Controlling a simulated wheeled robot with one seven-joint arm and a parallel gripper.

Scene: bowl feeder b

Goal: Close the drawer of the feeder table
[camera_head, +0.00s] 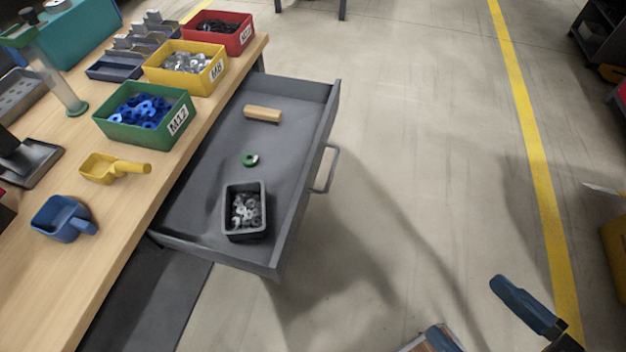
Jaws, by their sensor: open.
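The grey drawer (302,205) of the wooden feeder table (120,205) is pulled well out to the right. Its bar handle (328,168) is on the outside of the front panel. In the drawer lie a small wooden block (262,114), a green ring (250,159) and a dark bin (245,233) of metal washers. My gripper (470,312) shows partly at the lower right edge. Its blue fingers are apart, with bare floor between them. It is well to the lower right of the handle and touches nothing visible. Its rear is cut off by the frame.
On the tabletop stand a green bin (178,134), a yellow bin (205,82), a red bin (242,45), a yellow scoop (112,168) and a blue scoop (62,218). Open floor lies right of the drawer, crossed by a yellow line (530,150).

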